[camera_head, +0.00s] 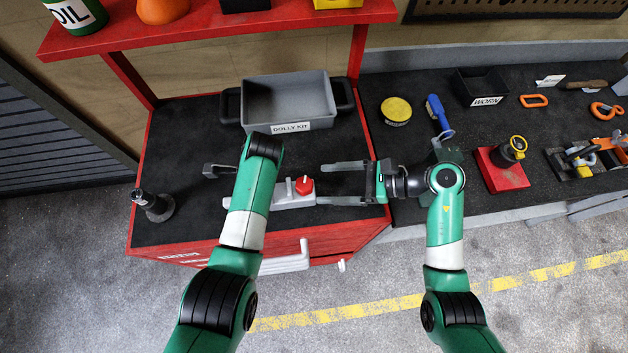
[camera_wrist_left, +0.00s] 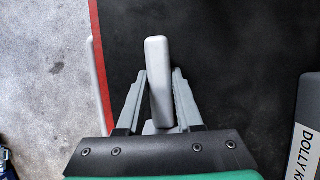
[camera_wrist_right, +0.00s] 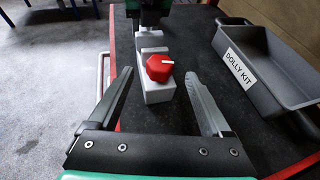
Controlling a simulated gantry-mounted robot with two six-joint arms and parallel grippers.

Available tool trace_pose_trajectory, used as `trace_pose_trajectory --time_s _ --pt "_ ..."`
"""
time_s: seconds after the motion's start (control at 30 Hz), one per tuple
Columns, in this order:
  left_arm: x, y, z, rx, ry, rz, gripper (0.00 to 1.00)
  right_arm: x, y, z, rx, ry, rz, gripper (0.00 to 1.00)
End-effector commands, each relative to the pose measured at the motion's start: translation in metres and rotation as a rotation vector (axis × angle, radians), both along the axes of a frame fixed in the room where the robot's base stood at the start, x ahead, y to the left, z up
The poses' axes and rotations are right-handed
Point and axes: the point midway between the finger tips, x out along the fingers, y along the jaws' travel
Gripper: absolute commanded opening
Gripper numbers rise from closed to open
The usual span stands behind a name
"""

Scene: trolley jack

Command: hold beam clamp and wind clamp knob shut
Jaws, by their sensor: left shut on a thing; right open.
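The beam clamp (camera_head: 294,201) is a light grey body lying on the black top of the red cart. Its red knob (camera_head: 304,185) faces up and also shows in the right wrist view (camera_wrist_right: 159,67). My left gripper (camera_wrist_left: 160,73) is shut on the clamp's grey bar (camera_wrist_left: 157,95); in the head view my own arm hides most of this grip. My right gripper (camera_head: 322,184) is open, lying level to the right of the knob. In the right wrist view its fingers point toward the knob, one on each side, with gaps and no contact visible.
A grey dolly kit tray (camera_head: 289,102) stands behind the clamp. A dark upright fitting (camera_head: 153,205) stands at the cart's left. A red shelf (camera_head: 215,27) overhangs the back. The right bench holds a yellow tin (camera_head: 396,110), a red-based jack (camera_head: 503,170) and a worn bin (camera_head: 483,87).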

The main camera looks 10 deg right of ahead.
Motion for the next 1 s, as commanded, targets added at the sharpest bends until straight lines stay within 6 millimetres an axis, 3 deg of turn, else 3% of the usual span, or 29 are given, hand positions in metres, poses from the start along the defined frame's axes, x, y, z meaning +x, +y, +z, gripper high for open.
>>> trace_pose_trajectory --time_s 0.13,0.33,0.7,0.83,1.0 --pt "0.000 0.000 0.000 0.001 0.000 -0.001 0.00 -0.008 -0.034 0.014 -0.001 -0.002 -0.006 0.83" --pt "0.000 0.000 0.000 0.001 0.000 -0.001 0.00 -0.016 -0.059 0.025 0.000 0.001 -0.002 0.83" --pt "0.000 0.000 0.000 0.001 0.000 -0.001 0.00 -0.017 -0.062 0.027 -0.001 -0.004 0.003 0.83" --pt "0.000 0.000 0.000 0.001 0.000 -0.001 0.00 -0.017 -0.060 0.028 -0.008 -0.091 0.039 0.83" --pt "0.000 0.000 0.000 0.001 0.000 -0.001 0.00 -0.019 -0.055 0.006 0.126 -0.187 0.116 0.83"
